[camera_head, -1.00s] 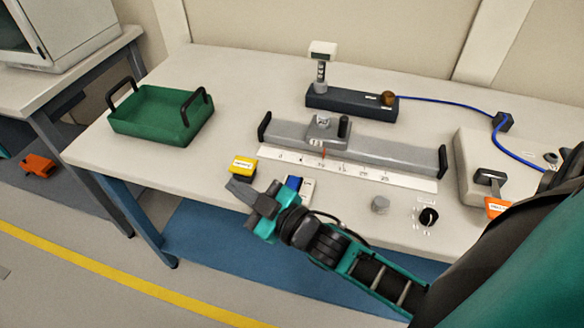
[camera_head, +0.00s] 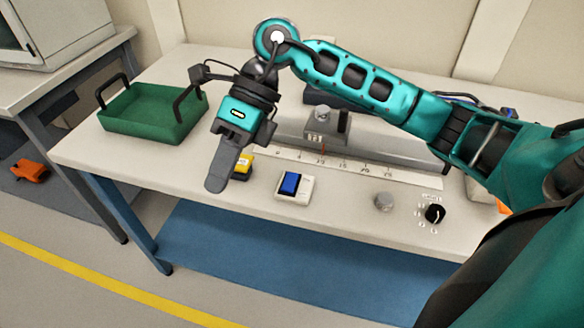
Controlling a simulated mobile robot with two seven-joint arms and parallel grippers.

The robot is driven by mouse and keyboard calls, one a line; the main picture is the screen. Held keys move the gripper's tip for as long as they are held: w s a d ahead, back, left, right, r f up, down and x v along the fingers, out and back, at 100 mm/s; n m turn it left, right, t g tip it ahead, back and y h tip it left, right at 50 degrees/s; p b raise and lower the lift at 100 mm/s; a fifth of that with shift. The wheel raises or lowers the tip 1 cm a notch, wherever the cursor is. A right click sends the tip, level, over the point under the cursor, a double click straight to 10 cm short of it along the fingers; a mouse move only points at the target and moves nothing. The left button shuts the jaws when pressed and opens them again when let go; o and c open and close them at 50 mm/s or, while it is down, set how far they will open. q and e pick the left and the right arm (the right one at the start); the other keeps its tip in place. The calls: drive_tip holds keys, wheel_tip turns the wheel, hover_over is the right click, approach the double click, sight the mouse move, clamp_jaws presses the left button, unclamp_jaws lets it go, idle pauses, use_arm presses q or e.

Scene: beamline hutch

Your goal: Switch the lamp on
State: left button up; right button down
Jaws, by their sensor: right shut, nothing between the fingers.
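A blue rocker switch (camera_head: 291,183) in a white housing sits near the table's front edge, fully in view. A yellow block with a dark label (camera_head: 243,165) lies to its left, partly hidden by my right gripper. My right gripper (camera_head: 217,181) is shut and empty, pointing down in front of the yellow block and left of the rocker switch. It appears apart from the rocker switch; I cannot tell whether it touches the yellow block. A dark base (camera_head: 318,97) at the back is mostly hidden by my right arm. No lamp is clearly recognisable. My left gripper is out of view.
A green tray with black handles (camera_head: 150,135) stands at the left. A grey rail with a carriage (camera_head: 378,152) and a white scale strip (camera_head: 395,181) lies behind the switch.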

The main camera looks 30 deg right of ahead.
drive_tip(key=w+d+t+h, duration=0.25)
drive_tip(key=d+h, duration=0.25)
drive_tip(key=d, duration=0.3)
wheel_tip(320, 180, up, 3)
drive_tip(key=m+h+b, duration=0.1)
drive_tip(key=h, duration=0.2)
hover_over(292, 176)
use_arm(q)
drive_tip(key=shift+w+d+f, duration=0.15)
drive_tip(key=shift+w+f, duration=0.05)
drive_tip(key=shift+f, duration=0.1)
use_arm(e)
wheel_tip(292, 176, down, 13)
drive_tip(key=shift+f+b, duration=0.1)
drive_tip(key=shift+b, duration=0.65)
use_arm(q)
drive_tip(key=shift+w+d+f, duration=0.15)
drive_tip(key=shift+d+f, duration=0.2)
use_arm(e)
drive_tip(key=shift+f, duration=0.45)
